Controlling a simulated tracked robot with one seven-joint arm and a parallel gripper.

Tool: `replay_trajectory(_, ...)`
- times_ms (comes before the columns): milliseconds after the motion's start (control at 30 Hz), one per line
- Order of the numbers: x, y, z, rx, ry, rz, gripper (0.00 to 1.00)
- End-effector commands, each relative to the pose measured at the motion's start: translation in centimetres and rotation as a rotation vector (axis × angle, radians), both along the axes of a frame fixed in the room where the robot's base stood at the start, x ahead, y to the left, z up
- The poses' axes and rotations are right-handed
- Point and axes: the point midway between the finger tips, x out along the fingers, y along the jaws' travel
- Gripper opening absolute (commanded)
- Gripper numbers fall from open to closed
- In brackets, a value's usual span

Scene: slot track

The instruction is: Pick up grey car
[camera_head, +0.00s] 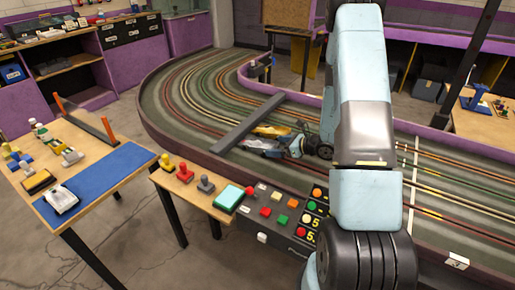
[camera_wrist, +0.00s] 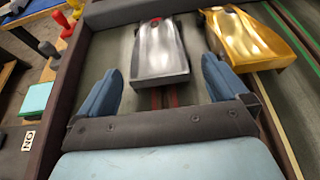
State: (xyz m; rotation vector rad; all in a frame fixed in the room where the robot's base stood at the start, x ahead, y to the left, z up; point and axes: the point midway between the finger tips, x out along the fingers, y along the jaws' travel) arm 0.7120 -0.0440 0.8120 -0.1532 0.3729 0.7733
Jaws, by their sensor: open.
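The grey car (camera_wrist: 160,48) sits on the slot track, its near end facing my gripper in the wrist view. My gripper (camera_wrist: 160,68) is open, one blue finger to the left and one to the right of the car's near end, with gaps on both sides. In the head view my gripper (camera_head: 294,148) is low over the track, right of the car. Its exact height over the car is hard to tell.
A gold car (camera_wrist: 247,38) stands close to the right of the grey car, near my right finger. A dark grey bridge (camera_head: 248,123) crosses the track. The track's side wall (camera_wrist: 62,80) runs along the left. A control panel with buttons (camera_head: 275,213) lies outside the track.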

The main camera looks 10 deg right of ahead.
Motion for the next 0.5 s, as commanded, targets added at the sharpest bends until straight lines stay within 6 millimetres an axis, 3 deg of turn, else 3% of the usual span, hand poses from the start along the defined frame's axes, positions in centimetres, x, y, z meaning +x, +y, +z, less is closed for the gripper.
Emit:
replay_trajectory(267,0.8,1.0,-0.6,0.000,0.000,0.001,1.00)
replay_trajectory(500,2.6,3.0,-1.6,0.000,0.000,0.004,1.00)
